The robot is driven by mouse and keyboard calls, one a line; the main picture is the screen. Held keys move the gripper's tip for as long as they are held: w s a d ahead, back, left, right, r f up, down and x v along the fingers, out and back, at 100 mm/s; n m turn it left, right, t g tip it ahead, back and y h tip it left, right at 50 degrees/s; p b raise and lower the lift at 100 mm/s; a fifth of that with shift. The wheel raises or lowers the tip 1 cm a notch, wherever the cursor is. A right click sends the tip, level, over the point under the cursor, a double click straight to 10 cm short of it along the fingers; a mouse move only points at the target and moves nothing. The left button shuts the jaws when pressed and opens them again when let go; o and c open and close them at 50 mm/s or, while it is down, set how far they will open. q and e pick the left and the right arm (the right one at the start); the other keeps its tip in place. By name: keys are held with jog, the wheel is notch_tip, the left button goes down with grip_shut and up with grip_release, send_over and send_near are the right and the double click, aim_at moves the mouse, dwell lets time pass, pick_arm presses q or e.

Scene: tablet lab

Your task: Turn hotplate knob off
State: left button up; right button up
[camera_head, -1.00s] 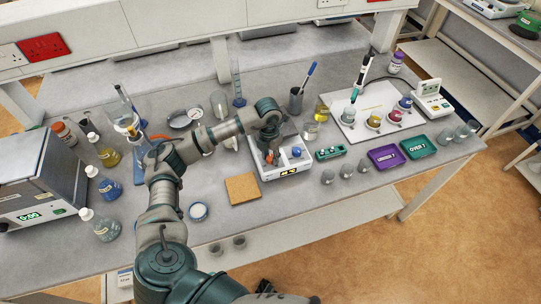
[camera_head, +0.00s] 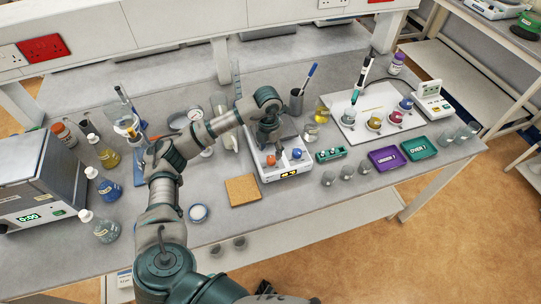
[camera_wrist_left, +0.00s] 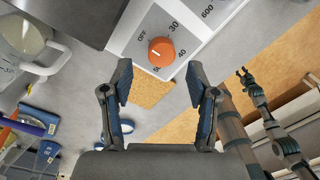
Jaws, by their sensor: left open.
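The white hotplate (camera_head: 284,173) stands mid-bench with a dark top plate, a lit display, an orange knob (camera_head: 271,160) and a blue knob (camera_head: 297,153). My left gripper (camera_head: 268,140) is over the hotplate, pointing down. In the left wrist view the gripper (camera_wrist_left: 160,82) is open and empty. The orange knob (camera_wrist_left: 161,51) shows ahead, centred between the fingertips and apart from them. Its dial reads OFF at upper left, with 30 and 40 at right; its pointer is too small to read. My right gripper seems to show at right (camera_wrist_left: 243,76); its jaws are unclear.
A cork mat (camera_head: 242,189) lies just left of the hotplate's front. A green block (camera_head: 331,154) and small glass beakers (camera_head: 347,172) stand to its right. Flasks and bottles (camera_head: 107,187) stand at left beside a grey oven (camera_head: 40,185).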

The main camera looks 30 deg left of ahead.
aim_at(269, 157)
pick_arm(q)
notch_tip(269, 157, up, 7)
jog(key=shift+a+r, duration=0.15)
jog(key=shift+a, duration=0.05)
dwell(0.6)
